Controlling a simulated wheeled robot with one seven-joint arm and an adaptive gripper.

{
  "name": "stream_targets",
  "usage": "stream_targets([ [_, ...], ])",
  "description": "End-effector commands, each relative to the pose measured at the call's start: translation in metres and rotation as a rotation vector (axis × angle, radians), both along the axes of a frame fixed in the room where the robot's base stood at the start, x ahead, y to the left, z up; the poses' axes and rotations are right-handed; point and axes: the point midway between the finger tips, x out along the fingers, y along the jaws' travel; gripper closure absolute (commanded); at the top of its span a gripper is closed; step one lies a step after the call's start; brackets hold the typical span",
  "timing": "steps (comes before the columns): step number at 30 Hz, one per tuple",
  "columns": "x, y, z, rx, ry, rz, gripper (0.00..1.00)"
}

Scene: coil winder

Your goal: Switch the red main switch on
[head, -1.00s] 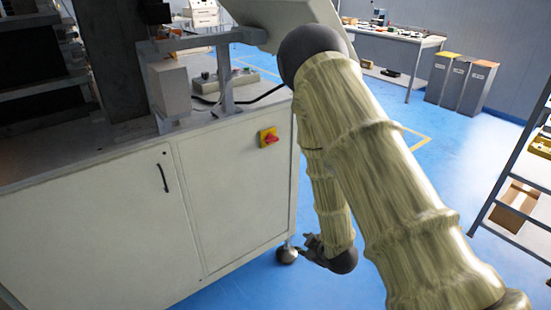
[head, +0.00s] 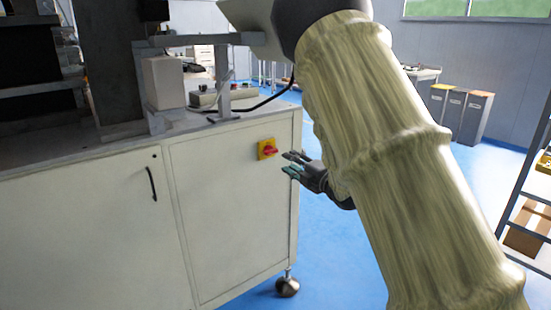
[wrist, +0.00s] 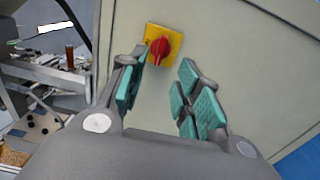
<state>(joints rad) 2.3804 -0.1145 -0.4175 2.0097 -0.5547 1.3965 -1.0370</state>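The red main switch (head: 270,150) is a red rotary knob on a yellow square plate, on the right part of the white cabinet front. In the wrist view the red knob (wrist: 160,48) sits on its yellow plate (wrist: 173,34) just beyond my fingertips, nearer the left finger. My gripper (head: 288,163) is just right of the switch in the head view, fingers pointing left towards it. In the wrist view my gripper (wrist: 164,75) is open, its teal pads apart with nothing between them. The fingers appear apart from the knob.
The cabinet (head: 225,215) has a door with a black handle (head: 151,184) left of the switch. A grey control box (head: 222,95) with a cable stands on its top. A shelf rack (head: 530,190) stands at the right, with blue floor between.

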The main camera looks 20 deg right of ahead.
Motion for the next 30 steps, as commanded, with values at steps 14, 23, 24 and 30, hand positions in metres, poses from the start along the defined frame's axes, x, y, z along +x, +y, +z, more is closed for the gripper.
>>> stream_targets([
  [14, 0.069, 0.025, -0.002, 0.002, 0.001, 0.0, 0.67],
  [23, 0.085, 0.031, -0.001, 0.002, 0.002, -0.001, 0.67],
  [24, 0.086, 0.031, -0.001, 0.002, 0.002, -0.001, 0.67],
  [30, 0.086, 0.031, -0.001, 0.002, 0.002, -0.001, 0.67],
])
